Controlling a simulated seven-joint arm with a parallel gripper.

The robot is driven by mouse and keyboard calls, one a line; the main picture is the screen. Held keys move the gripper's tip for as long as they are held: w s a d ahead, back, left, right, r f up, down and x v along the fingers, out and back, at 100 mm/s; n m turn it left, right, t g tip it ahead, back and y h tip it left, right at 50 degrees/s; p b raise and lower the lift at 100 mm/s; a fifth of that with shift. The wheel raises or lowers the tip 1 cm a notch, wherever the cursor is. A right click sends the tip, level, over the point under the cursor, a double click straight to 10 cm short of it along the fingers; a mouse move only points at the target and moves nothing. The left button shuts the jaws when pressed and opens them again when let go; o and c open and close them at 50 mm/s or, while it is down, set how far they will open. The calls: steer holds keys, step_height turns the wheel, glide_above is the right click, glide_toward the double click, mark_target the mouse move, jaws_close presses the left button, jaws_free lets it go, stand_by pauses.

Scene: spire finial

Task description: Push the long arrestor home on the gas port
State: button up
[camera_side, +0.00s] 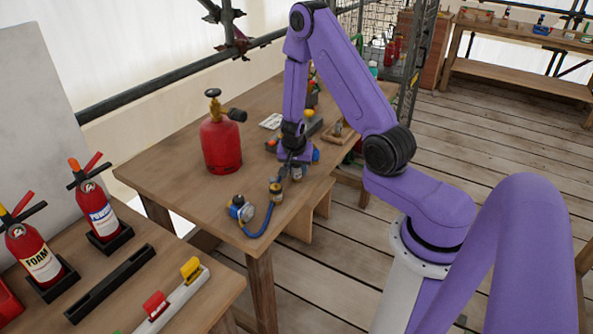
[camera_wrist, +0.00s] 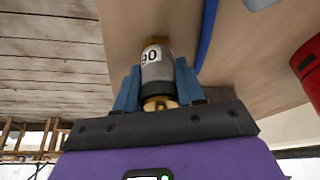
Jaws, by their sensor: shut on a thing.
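My gripper (camera_wrist: 158,84) has its blue fingers on both sides of a silver cylinder with brass ends, which I take to be the arrestor (camera_wrist: 156,66); its white label reads like "90" or "30". The gripper (camera_side: 293,170) is low over the wooden table in the side view, where the held part is mostly hidden. A blue-and-silver regulator (camera_side: 241,209) with a blue hose lies near the table's front edge. I cannot tell which fitting is the gas port, or whether the arrestor touches one.
A red gas cylinder (camera_side: 221,143) with a valve stands left of my gripper; red also shows in the wrist view (camera_wrist: 308,66). Small tools and a tray (camera_side: 342,133) lie behind. Fire extinguishers (camera_side: 100,212) stand on the bench at left. The table's front left is clear.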

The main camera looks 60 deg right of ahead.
steer(key=shift+r, duration=0.1)
steer(key=shift+r, duration=1.1)
steer(key=s+r, duration=0.1)
steer(key=r, duration=0.1)
steer(key=s+a+r, duration=0.1)
steer(key=s+r, duration=0.1)
steer(key=s+a+r, duration=0.1)
steer(key=r, duration=0.2)
steer(key=shift+s, duration=0.35)
steer(key=shift+s+a+r, duration=0.6)
steer(key=shift+s+a, duration=0.05)
steer(key=shift+s, duration=0.7)
steer(key=shift+s+a+r, duration=0.6)
steer(key=shift+s, duration=0.7)
steer(key=shift+s+a+r, duration=0.6)
steer(key=shift+s+a, duration=0.05)
steer(key=shift+s, duration=0.7)
